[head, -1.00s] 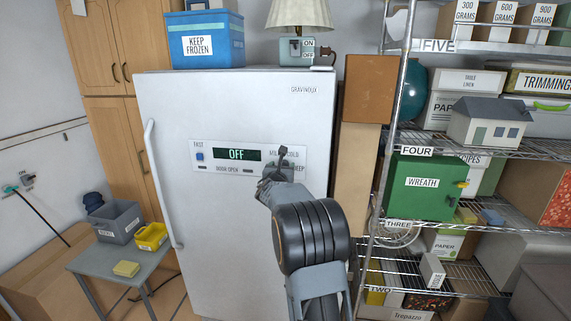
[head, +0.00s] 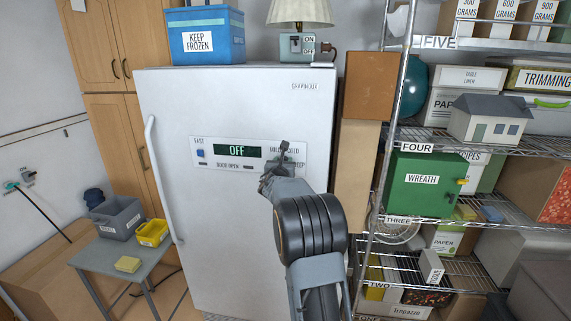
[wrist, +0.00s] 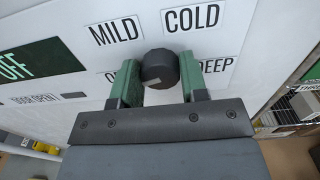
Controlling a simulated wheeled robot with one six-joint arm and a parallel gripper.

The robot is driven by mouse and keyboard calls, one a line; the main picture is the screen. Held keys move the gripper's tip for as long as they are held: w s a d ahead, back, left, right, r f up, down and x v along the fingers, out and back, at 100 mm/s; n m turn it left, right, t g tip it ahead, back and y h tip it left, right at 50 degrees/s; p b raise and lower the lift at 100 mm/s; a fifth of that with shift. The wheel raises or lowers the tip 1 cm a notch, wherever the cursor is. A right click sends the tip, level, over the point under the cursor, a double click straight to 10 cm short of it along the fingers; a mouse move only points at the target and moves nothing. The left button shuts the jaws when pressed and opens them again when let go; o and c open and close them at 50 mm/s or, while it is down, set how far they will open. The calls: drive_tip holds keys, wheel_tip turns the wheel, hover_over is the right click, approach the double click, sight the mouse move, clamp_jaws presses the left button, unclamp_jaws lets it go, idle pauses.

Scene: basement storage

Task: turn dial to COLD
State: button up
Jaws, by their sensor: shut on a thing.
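The dial (wrist: 159,66) is a dark round knob on the front panel of the white freezer (head: 236,230). In the wrist view it sits between the green fingers of my gripper (wrist: 158,78), which is shut on it. A pale mark shows on the dial's lower edge. The words MILD (wrist: 116,30) and COLD (wrist: 192,17) stand above the dial, and DEEP (wrist: 216,65) is to its right. A label at lower left is mostly hidden by a finger. The display (head: 237,150) reads OFF. In the head view my gripper (head: 281,163) covers the dial.
A blue KEEP FROZEN box (head: 205,38) and a lamp (head: 299,14) stand on the freezer. A wire shelf rack with boxes is close on the right. A small table (head: 125,252) with a grey bin (head: 117,222) stands at left. The freezer's handle (head: 163,180) runs down its left side.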

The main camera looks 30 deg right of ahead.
drive_tip(key=shift+c, duration=0.2)
drive_tip(key=shift+s+f+m+b, duration=0.1)
drive_tip(key=shift+f+m+b, duration=0.1)
drive_tip(key=shift+m+b, duration=4.35)
drive_tip(key=shift+f+m+b, duration=0.2)
drive_tip(key=shift+m+b, duration=4.1)
drive_tip(key=shift+m, duration=0.4)
drive_tip(key=shift+s+f+m+b, duration=0.1)
drive_tip(key=shift+f+m+b, duration=0.1)
drive_tip(key=shift+m+b, duration=4.35)
drive_tip(key=shift+m, duration=0.3)
